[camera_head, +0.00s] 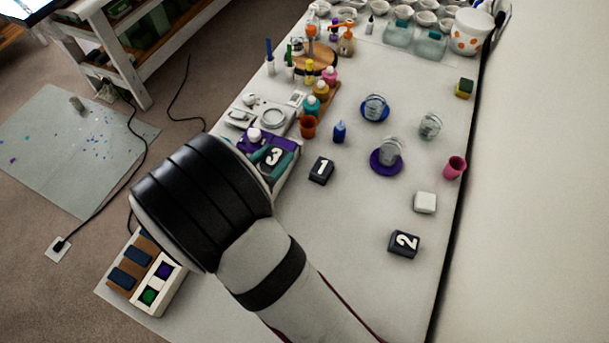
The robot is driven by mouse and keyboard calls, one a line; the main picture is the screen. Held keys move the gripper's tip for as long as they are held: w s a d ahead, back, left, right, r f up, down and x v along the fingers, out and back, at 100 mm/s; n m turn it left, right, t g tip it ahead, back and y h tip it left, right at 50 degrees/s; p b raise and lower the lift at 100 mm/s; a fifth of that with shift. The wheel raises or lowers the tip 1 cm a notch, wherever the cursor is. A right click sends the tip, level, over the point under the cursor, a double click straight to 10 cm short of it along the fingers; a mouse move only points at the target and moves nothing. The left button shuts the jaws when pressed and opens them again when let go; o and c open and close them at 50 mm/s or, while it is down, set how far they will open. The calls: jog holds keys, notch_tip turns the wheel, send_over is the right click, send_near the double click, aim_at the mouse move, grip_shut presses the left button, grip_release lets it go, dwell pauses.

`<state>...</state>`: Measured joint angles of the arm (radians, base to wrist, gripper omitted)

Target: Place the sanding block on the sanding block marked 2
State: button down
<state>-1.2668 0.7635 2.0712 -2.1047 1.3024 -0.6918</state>
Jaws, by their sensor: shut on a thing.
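The dark sanding block marked 2 (404,243) lies on the right front part of the table, with its top clear. A dark sanding block marked 3 (273,157) is at the table's left side, between the teal fingers of my gripper (272,160). My gripper is shut on it; my black arm link hides part of the grip. I cannot tell whether this block touches what is under it. A dark sanding block marked 1 (321,169) lies on the table to the right of my gripper.
A white block (425,202) lies just behind block 2, and a pink cup (455,167) stands near the right edge. Clear cups stand on a purple disc (376,164) and a blue disc (362,113). A blue bottle (340,131) stands behind block 1. The table between blocks 1 and 2 is clear.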

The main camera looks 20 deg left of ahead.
jog(key=w+d+m+h, duration=0.3)
jog(key=d+m+h, duration=0.1)
jog(key=d, duration=0.5)
notch_tip(320, 180, up, 3)
jog(key=m+g+h, duration=0.8)
jog(key=m, duration=0.1)
send_over(407, 241)
jog(key=shift+g+h, duration=0.3)
notch_tip(407, 241, down, 10)
jog(key=shift+s+f, duration=0.1)
jog(key=shift+f, duration=0.1)
jog(key=shift+f, duration=0.1)
jog(key=shift+c, duration=1.4)
grip_release()
